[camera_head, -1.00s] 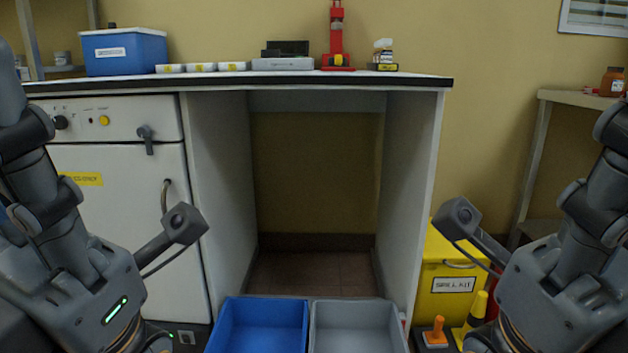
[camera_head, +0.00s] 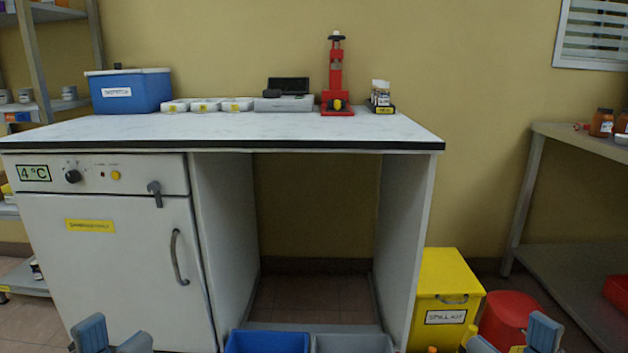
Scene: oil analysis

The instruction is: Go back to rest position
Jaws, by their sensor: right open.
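My left gripper (camera_head: 113,342) shows only as blue-grey finger parts at the bottom left edge, in front of the white fridge. I see nothing held in the visible parts of either gripper. Most of both arms is out of view.
A white bench (camera_head: 300,128) carries a blue box (camera_head: 130,93), white trays (camera_head: 205,105) and a red stand (camera_head: 337,85). Blue (camera_head: 267,343) and grey (camera_head: 352,343) bins sit low in front. A yellow spill kit (camera_head: 445,290) and red bin (camera_head: 507,318) stand right.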

